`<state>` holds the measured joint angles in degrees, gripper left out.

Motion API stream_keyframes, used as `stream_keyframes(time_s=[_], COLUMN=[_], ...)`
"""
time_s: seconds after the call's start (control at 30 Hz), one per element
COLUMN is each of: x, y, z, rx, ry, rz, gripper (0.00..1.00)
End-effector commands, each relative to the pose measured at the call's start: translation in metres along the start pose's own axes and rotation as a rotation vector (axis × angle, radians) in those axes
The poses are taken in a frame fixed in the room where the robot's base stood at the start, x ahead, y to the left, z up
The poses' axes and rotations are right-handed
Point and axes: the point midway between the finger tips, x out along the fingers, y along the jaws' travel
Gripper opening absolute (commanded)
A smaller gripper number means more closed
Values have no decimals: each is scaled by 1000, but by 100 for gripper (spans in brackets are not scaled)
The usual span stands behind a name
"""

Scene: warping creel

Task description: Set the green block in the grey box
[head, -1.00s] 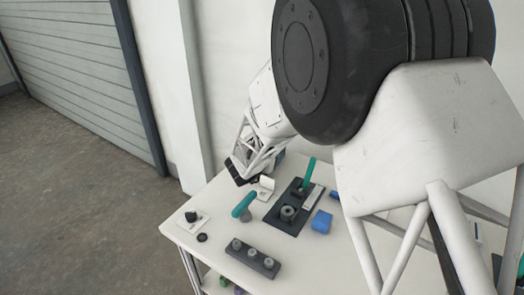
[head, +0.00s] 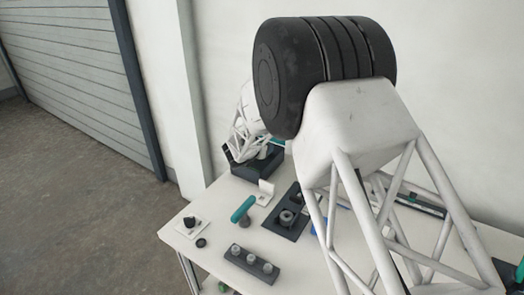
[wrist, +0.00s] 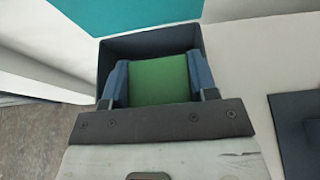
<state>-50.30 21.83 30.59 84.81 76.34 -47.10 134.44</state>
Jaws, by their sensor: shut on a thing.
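My gripper (wrist: 158,78) is shut on the green block (wrist: 160,82), with one blue-grey finger on each side of it. In the wrist view the block is over the opening of the dark grey box (wrist: 150,44), whose walls show around the fingers. I cannot tell whether the block touches the box floor. In the head view the box (head: 252,168) stands at the back left of the table, with the end of my arm over it. The block is hidden in the head view.
A teal surface (wrist: 150,14) is just beyond the box. A white bracket (head: 265,192), teal-handled tool (head: 243,208), dark plate with a ring (head: 288,218) and dark block with pegs (head: 252,264) lie in front. Bare table lies between them.

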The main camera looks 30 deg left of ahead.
Motion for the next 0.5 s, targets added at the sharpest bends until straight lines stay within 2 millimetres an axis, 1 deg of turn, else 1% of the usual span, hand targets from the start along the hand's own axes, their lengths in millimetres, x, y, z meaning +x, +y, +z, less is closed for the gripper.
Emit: stream_keyframes(time_s=[0.03,0.2,0.33,0.5], x=[5,16,21,22], y=[4,16,20,21], z=[0,5,5,5], rx=[0,1,-1,-1], ry=[0,0,0,1], rz=[0,1,1,1], gripper=[28,28,28,28])
